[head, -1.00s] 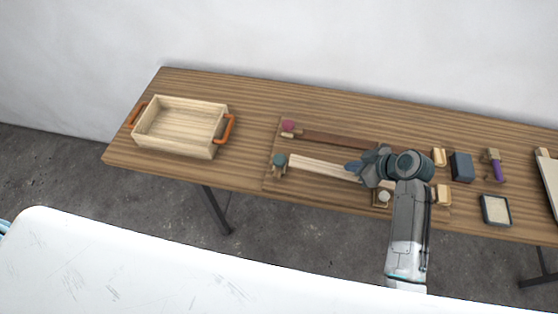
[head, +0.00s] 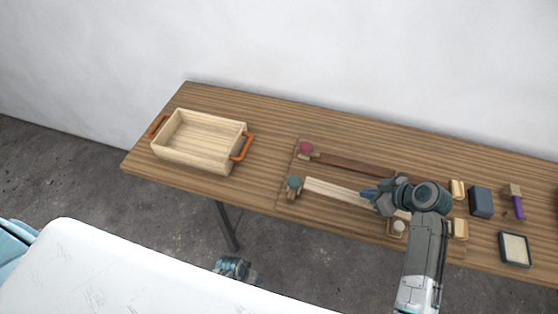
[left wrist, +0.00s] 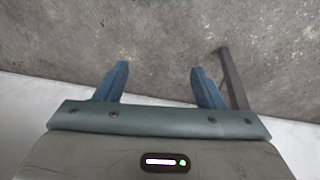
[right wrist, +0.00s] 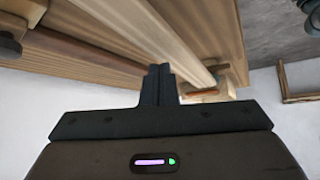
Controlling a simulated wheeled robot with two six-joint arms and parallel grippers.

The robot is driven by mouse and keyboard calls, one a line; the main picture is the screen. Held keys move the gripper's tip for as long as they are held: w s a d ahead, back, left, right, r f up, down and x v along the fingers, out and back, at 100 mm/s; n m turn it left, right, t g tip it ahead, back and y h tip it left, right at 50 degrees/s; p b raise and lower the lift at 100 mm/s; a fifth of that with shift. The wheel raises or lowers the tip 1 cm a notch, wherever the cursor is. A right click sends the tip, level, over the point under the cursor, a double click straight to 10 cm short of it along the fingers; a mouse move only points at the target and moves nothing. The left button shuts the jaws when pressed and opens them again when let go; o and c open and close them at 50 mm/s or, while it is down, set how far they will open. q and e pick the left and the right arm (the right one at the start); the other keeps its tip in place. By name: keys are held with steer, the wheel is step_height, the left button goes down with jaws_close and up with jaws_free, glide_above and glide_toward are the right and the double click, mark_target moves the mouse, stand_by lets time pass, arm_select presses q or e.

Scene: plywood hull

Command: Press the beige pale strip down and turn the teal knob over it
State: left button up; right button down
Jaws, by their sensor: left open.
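The beige pale strip (head: 338,192) lies on a wooden board on the table. The teal knob (head: 294,183) stands at the strip's left end and appears beside it, not across it. My right gripper (head: 370,195) is shut, with its fingertips at the strip's middle. In the right wrist view its closed fingers (right wrist: 158,78) are in front of the pale strip (right wrist: 165,40); whether they touch it is unclear. The right arm hides part of the strip's right half. My left gripper (head: 235,266) is low by the white surface; the left wrist view shows its fingers (left wrist: 160,85) apart and empty.
A dark brown strip (head: 355,166) with a pink-red knob (head: 306,148) lies behind. A pale knob (head: 398,227) is near the front. A wooden tray (head: 195,150) is at left. A dark block (head: 480,202), purple-handled tool (head: 518,206) and framed pad (head: 514,249) are at right.

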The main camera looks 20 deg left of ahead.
arm_select(q)
steer(key=w+d+r+h, duration=0.1)
steer(key=w+d+r, duration=0.3)
steer(key=w+r, duration=0.3)
step_height(320, 180, up, 36)
steer(key=m+t, duration=0.1)
steer(key=m, duration=0.9)
glide_above(295, 180)
steer(key=s+a, duration=0.3)
steer(key=a, duration=0.1)
steer(key=shift+h, duration=0.3)
steer(key=x, duration=1.1)
steer(key=shift+d, duration=0.15)
